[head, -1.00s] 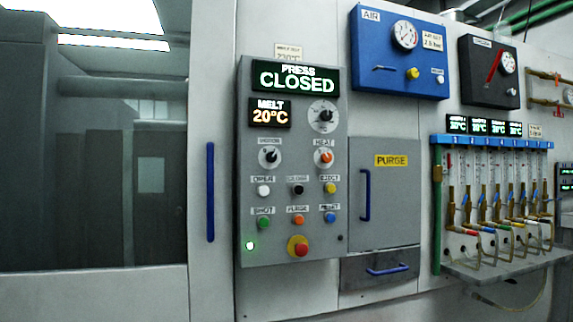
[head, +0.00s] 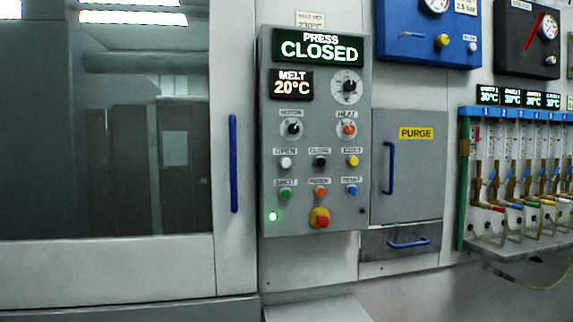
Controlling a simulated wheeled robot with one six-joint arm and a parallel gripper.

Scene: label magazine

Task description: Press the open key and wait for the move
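The grey control panel (head: 330,215) is mounted on the machine front, near the middle of the view. The open key (head: 286,162) is a white round button under an "OPEN" label, at the left of its row. A black close key (head: 320,161) and a yellow eject key (head: 352,160) sit to its right. The melt display (head: 292,85) reads 20°C. A green lamp (head: 273,216) is lit at the lower left of the panel. My gripper is not in view.
A large window door (head: 140,150) with a blue handle (head: 234,163) is left of the panel. A purge door (head: 412,165) is to the right, with a drawer (head: 400,243) below. A blue air box (head: 425,30) and a flow-meter rack (head: 515,112) are further right.

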